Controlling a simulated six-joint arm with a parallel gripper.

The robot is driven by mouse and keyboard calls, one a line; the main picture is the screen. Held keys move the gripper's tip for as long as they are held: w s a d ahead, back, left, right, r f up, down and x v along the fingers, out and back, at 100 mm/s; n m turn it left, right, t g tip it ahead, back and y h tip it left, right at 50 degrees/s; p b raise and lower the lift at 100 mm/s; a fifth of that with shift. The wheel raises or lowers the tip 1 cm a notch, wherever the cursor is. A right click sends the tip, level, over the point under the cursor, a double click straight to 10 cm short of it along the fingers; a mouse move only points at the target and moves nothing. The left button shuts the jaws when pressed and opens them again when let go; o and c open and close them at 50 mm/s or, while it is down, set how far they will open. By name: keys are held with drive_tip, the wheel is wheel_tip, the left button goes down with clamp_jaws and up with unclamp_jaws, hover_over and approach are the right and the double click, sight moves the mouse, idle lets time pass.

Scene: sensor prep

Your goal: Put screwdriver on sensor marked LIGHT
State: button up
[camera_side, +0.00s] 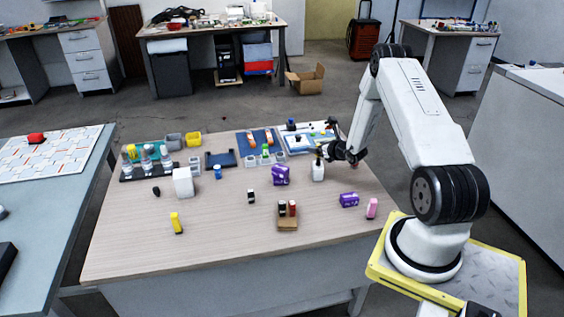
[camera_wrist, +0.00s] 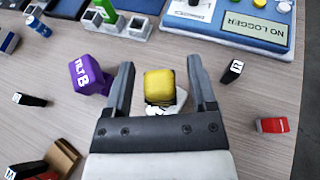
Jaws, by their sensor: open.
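In the wrist view, an upright yellow handle (camera_wrist: 159,84), likely the screwdriver, stands over a dark part and a white holder (camera_wrist: 172,106). My gripper (camera_wrist: 160,75) is open, with one finger on each side of the handle and visible gaps. In the side view my gripper (camera_side: 331,152) is at the top of the white holder (camera_side: 318,173). A purple block (camera_wrist: 85,75), its label seeming to read TILT, lies left of the fingers; it also shows in the side view (camera_side: 280,175). I cannot read LIGHT on any block.
A second purple block (camera_side: 348,200) and a pink block (camera_side: 372,208) lie at right. A brown holder (camera_side: 287,225) carries small blocks.

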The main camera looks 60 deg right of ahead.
drive_tip(key=v, duration=1)
drive_tip(key=shift+s+r, duration=0.25)
drive_tip(key=shift+s, duration=0.05)
drive_tip(key=shift+a, duration=0.1)
drive_tip(key=w+a+r+n+g+y, duration=0.25)
drive_tip(key=a+n+y, duration=0.35)
drive_tip(key=a, duration=0.4)
drive_tip(key=w+a+r+n+g+y, duration=0.1)
drive_tip(key=w+a+r+n+y, duration=0.15)
drive_tip(key=a+n+y, duration=0.6)
drive_tip(key=s+a+r+n+g+h, duration=0.2)
drive_tip(key=a+n+h, duration=0.1)
drive_tip(key=a+n, duration=0.3)
drive_tip(key=s+a+r+n+g+h, duration=0.2)
drive_tip(key=a+n, duration=0.4)
drive_tip(key=n, duration=0.5)
drive_tip(key=s+a+r+n+g+h, duration=0.2)
drive_tip(key=a+n, duration=0.4)
drive_tip(key=n, duration=0.3)
drive_tip(key=shift+s+r+h, duration=0.5)
drive_tip(key=shift+s+h, duration=0.15)
drive_tip(key=shift+h, duration=0.4)
drive_tip(key=shift+g, duration=0.25)
